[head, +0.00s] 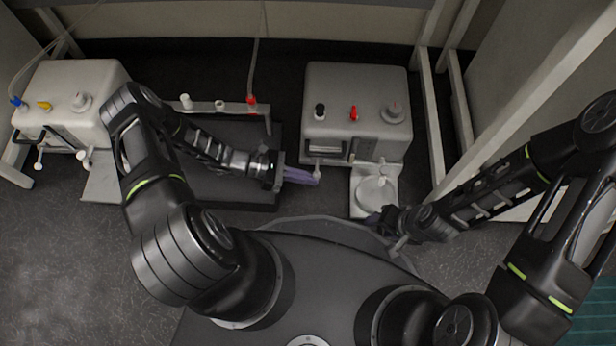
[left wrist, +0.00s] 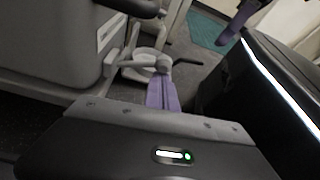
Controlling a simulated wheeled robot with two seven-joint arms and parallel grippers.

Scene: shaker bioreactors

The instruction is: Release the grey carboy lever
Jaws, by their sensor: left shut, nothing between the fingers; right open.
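The grey carboy (head: 355,95) stands at the centre right in the head view, with black and red fittings on top. A small pale lever knob (head: 317,172) sits low at its front left corner. The lever (left wrist: 160,64) also shows in the left wrist view, just beyond the fingertips. My left gripper (head: 302,177) has purple fingers, shut and empty, with tips right at the lever; I cannot tell whether they touch it. The fingers show in the left wrist view (left wrist: 162,93). My right gripper (head: 378,220) is open below the carboy, partly hidden by its wrist.
A whiter carboy (head: 75,95) with blue and yellow fittings stands at the left. A dark platform (head: 235,190) lies under my left forearm. A white scale-like stand (head: 362,203) with a round dish is near my right gripper. White frame posts (head: 435,120) stand right of the grey carboy.

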